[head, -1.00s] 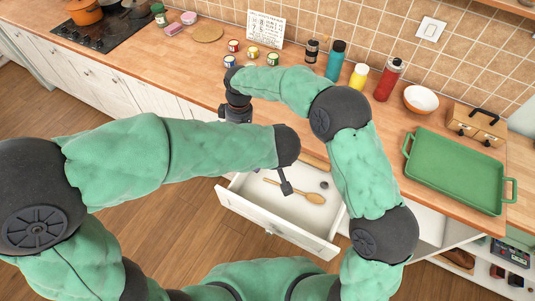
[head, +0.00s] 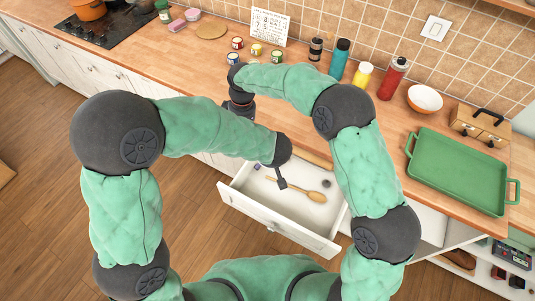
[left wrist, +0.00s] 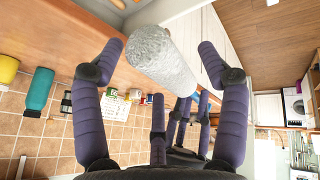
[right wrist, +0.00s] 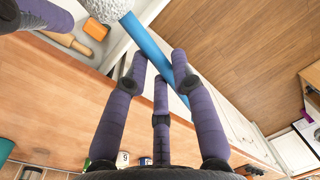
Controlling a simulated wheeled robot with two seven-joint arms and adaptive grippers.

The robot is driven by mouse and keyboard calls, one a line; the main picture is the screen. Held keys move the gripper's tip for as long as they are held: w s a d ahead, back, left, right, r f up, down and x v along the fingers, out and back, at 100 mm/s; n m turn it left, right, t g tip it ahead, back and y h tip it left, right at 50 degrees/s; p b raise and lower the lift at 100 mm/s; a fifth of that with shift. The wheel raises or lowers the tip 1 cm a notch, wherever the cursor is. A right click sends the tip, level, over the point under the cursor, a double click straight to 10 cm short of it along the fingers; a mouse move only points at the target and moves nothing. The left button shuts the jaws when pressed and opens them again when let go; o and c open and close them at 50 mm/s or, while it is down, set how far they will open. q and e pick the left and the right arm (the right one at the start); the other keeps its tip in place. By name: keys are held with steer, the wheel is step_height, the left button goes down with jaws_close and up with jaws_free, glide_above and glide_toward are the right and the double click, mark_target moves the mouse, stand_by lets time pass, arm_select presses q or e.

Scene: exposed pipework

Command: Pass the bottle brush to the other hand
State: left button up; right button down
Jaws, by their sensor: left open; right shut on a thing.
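The bottle brush has a whitish, bristly head and a blue handle. In the left wrist view its head (left wrist: 160,58) lies between the spread fingers of my left gripper (left wrist: 162,62), which is open. I cannot tell whether any finger touches it. In the right wrist view my right gripper (right wrist: 160,64) is shut on the blue handle (right wrist: 148,42), and the head (right wrist: 106,8) is cut off at the top edge. In the head view my left arm hides the brush and most of both grippers.
On the counter (head: 200,52) stand several small cans, a teal bottle (head: 340,58), a yellow bottle, a red bottle (head: 392,78), a bowl (head: 425,99) and a green tray (head: 457,172).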

arm_select(q)
steer(key=c, duration=1.2)
steer(key=shift+c, duration=0.3)
arm_select(e)
steer(key=c, duration=1)
jaws_free()
steer(key=shift+o, duration=0.2)
steer(key=shift+r, duration=0.1)
step_height(320, 180, up, 12)
steer(key=d, duration=0.1)
steer(key=shift+w, duration=0.45)
